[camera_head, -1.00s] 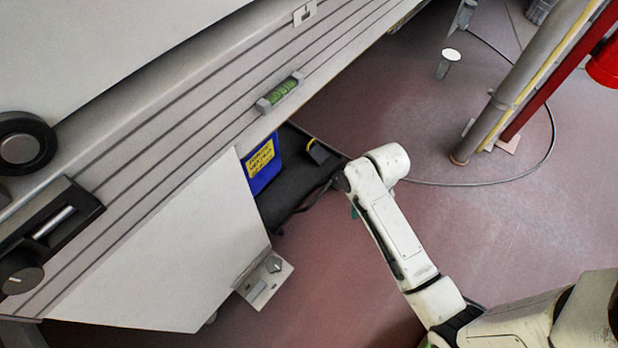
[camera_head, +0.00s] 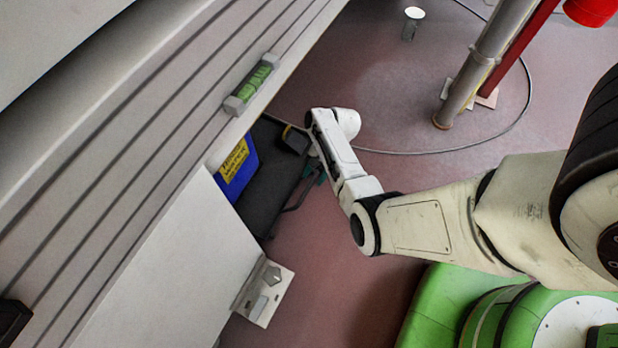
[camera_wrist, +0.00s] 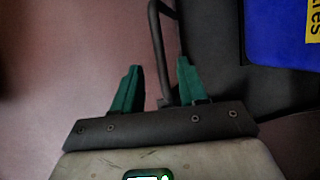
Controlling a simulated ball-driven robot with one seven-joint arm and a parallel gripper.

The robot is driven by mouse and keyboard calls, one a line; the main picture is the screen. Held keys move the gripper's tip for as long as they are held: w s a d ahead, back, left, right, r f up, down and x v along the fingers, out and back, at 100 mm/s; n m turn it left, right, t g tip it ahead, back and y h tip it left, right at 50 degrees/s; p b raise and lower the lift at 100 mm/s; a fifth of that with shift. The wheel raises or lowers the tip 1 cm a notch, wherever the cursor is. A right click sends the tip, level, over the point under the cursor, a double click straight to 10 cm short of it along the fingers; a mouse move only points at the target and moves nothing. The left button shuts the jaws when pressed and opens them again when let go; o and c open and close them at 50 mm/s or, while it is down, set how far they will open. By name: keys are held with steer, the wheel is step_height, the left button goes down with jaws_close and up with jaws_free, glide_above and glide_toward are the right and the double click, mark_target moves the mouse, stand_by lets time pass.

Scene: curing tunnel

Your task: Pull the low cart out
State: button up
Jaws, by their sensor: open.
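The low cart (camera_head: 268,195) is a dark, flat body sticking partly out from under the grey machine in the head view. It also shows at the right of the wrist view (camera_wrist: 222,90). Its thin dark handle (camera_wrist: 157,38) stands out from the cart's near side. My gripper (camera_wrist: 159,66) is open, with a green finger on each side of the handle bar in the picture. I cannot tell whether either finger touches it. In the head view my gripper (camera_head: 318,176) is mostly hidden behind my arm, beside the cart.
A blue box (camera_head: 237,168) with a yellow label rides on the cart. A white panel (camera_head: 180,250) with a metal bracket (camera_head: 264,292) stands at the near side. A pipe post (camera_head: 485,65) and a cable loop (camera_head: 527,95) lie to the right. The reddish floor between is clear.

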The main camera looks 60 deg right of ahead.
mark_target(308, 188)
steer(key=b+x, duration=0.2)
steer(key=x, duration=0.3)
steer(key=shift+c, duration=0.4)
jaws_close()
